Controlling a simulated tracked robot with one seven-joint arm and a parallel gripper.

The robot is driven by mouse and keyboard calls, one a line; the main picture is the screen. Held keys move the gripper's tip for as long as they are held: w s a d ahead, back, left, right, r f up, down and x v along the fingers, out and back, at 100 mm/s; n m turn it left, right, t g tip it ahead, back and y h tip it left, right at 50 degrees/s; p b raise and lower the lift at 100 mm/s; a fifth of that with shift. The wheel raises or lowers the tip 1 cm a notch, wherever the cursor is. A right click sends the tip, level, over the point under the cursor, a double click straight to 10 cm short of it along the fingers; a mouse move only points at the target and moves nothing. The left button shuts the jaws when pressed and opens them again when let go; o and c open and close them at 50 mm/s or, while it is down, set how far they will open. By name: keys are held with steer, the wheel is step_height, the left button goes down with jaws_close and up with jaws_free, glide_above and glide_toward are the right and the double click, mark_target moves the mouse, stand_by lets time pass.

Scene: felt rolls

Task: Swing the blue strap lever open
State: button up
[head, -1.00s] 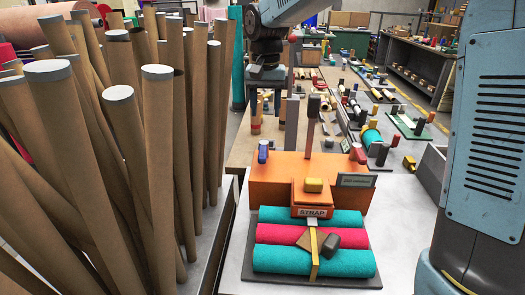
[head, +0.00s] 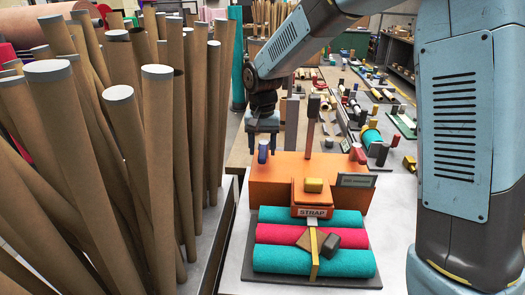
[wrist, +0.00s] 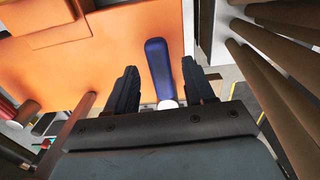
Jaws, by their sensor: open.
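The blue strap lever (head: 262,151) stands upright on the left end of the orange strap machine (head: 285,180). My gripper (head: 262,143) is open just above and around the lever's top in the head view. In the wrist view the blue lever (wrist: 159,68) lies between the two open fingers of my gripper (wrist: 162,88), with a visible gap on each side. The machine carries a STRAP label (head: 312,212). A yellow strap (head: 315,255) runs down over teal and red felt rolls (head: 275,236) in front.
A red lever (head: 358,153) stands at the machine's right end, by a dark sign plate (head: 357,180). Tall cardboard tubes (head: 158,160) crowd the left side. Bare grey bench (head: 390,225) lies to the right.

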steer(key=shift+f, duration=0.8)
jaws_close()
